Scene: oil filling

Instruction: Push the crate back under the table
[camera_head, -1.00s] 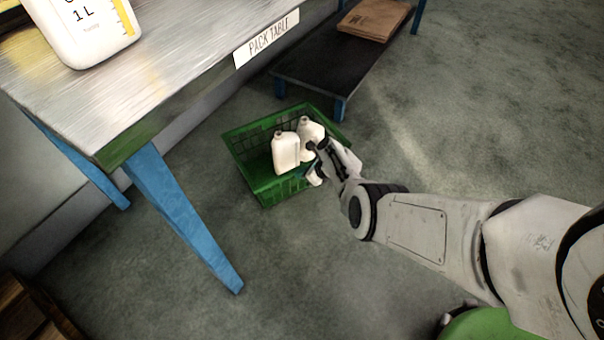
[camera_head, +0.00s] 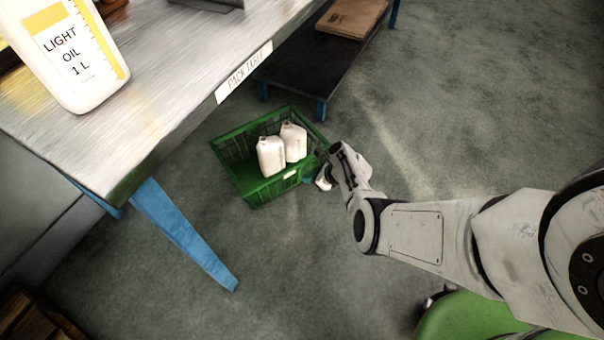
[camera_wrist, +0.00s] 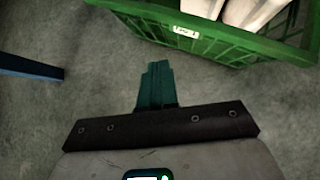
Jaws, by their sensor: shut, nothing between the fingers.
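The green crate (camera_head: 252,193) stands on the floor beside the pack table (camera_head: 165,95), partly past its edge, with two white jugs (camera_head: 271,157) in it. In the wrist view the crate's near wall (camera_wrist: 225,42) with a small white label crosses the top, and the jugs (camera_wrist: 250,12) are cut off by the frame. My gripper (camera_head: 309,178) is low at the crate's near right side. In the wrist view its teal fingers (camera_wrist: 157,84) are shut and empty, pointing at the crate wall, with a strip of floor showing between.
A blue table leg (camera_head: 185,235) stands left of the crate; it also shows in the wrist view (camera_wrist: 28,67). A low dark shelf (camera_head: 300,70) with a cardboard box (camera_head: 352,18) lies behind the crate. A light oil bottle (camera_head: 75,60) stands on the table. Floor at right is clear.

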